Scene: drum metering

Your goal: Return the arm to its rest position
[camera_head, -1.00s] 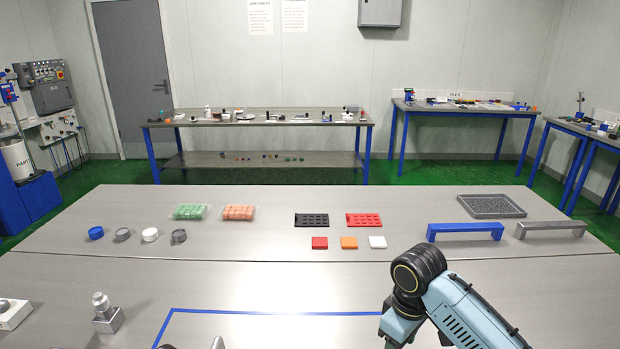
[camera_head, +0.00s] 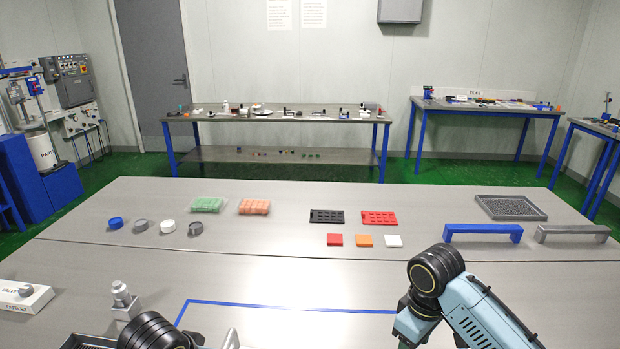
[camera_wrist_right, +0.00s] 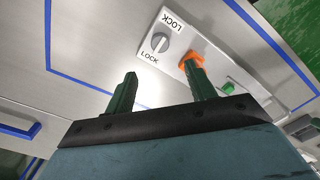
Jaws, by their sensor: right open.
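My right arm (camera_head: 465,300) comes in at the lower right of the head view, bent at its black joint; its gripper lies below that view's edge. In the right wrist view my right gripper (camera_wrist_right: 161,71) is open, with two green fingers apart and nothing between them. Beyond the fingers is a white panel (camera_wrist_right: 182,35) with a grey knob (camera_wrist_right: 159,42) and LOCK labels. An orange part (camera_wrist_right: 191,58) shows right behind one fingertip; I cannot tell if they touch. A black joint of my left arm (camera_head: 155,331) shows at the bottom left of the head view; its gripper is out of view.
The bench holds several caps, green blocks (camera_head: 206,205), orange blocks (camera_head: 254,207), a black rack (camera_head: 327,216), a red rack (camera_head: 379,218), a grey tray (camera_head: 511,207) and a blue handle (camera_head: 483,232). A white valve box (camera_head: 24,297) sits at the left. The bench middle is clear.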

